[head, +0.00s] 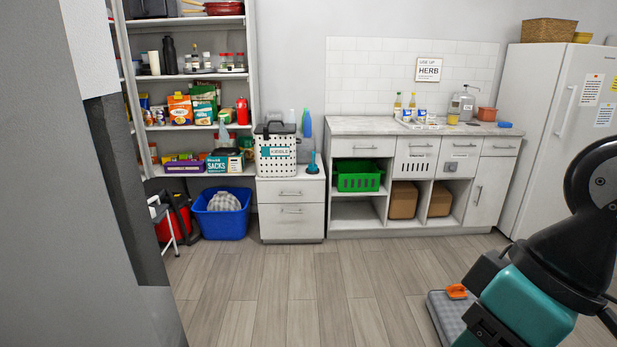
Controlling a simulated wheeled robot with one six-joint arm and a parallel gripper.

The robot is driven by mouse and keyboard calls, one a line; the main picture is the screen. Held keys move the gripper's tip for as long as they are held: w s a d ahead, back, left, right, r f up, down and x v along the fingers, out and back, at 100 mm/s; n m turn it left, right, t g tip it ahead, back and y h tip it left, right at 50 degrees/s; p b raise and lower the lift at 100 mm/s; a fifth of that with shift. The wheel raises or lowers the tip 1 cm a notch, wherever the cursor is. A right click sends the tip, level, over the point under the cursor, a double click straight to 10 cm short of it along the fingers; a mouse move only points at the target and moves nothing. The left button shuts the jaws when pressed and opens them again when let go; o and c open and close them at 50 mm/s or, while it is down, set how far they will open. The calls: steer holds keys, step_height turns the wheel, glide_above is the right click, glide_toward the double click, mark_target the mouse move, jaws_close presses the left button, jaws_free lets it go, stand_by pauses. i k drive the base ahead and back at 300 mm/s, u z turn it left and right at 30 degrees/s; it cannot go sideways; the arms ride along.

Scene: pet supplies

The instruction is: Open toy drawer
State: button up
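Several drawers are in view, all shut, and I cannot tell which is the toy drawer. A low white cabinet has an upper drawer (290,192) and a lower drawer (291,220), each with a bar handle. The counter to its right has a row of drawers: a left one (357,146), a slotted one (416,157) with a small label, a labelled one (462,153) and a right one (501,147). Their labels are too small to read. Part of my arm shows at the lower right, far from the drawers; my gripper's fingertips are not visible.
A green crate (357,180) sits in the counter's shelf. A grey wall (70,200) is close at left. Open wooden floor (290,290) lies ahead.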

mark_target(296, 220)
steer(key=i, duration=3.45)
steer(key=u, duration=0.4)
